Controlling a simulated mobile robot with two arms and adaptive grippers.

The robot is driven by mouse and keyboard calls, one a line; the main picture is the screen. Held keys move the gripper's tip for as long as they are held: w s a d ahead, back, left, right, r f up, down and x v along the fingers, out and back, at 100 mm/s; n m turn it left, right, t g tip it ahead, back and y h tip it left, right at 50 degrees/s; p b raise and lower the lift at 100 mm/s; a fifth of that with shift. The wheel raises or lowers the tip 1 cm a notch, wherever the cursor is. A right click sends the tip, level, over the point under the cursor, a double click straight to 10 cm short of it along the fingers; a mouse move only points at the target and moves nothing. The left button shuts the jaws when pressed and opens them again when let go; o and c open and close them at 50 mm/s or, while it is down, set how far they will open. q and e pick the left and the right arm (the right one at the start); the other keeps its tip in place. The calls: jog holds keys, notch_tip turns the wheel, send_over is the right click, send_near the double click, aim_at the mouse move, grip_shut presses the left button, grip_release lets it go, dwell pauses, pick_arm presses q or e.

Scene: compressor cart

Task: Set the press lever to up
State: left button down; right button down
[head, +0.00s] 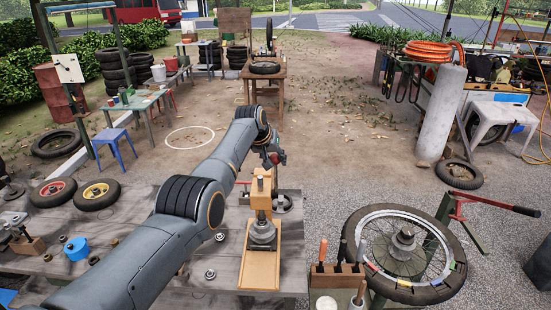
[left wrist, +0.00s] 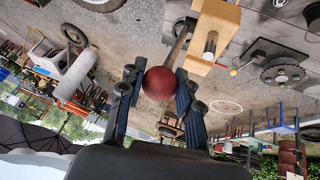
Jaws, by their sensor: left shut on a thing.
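The press (head: 262,235) stands on a wooden base on the near workbench, with a wooden upright and head. Its lever ends in a dark red ball knob (head: 279,158), just beyond the press head. My left gripper (head: 271,156) reaches over from the left and is at the knob. In the left wrist view the red knob (left wrist: 159,83) sits between the two dark fingers (left wrist: 158,90), which are shut on it. The lever rod (left wrist: 180,43) runs from the knob to the wooden press head (left wrist: 214,32). My right gripper is not in view.
A spoked wheel (head: 404,255) and a wooden tool holder (head: 338,275) stand right of the press. Open ground lies beyond the bench.

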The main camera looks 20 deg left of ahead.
pick_arm(q)
jog(key=shift+w+r, duration=0.15)
jog(key=shift+r, duration=0.1)
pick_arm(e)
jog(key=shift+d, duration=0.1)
pick_arm(q)
jog(key=c, duration=0.9)
grip_release()
jog(key=shift+f, duration=0.2)
jog(key=shift+s+a+r, duration=0.15)
jog(key=shift+s+r, duration=0.1)
jog(key=shift+r, duration=0.35)
jog(key=v, duration=1)
jog(key=shift+s+r, duration=0.2)
jog(key=shift+s, duration=0.05)
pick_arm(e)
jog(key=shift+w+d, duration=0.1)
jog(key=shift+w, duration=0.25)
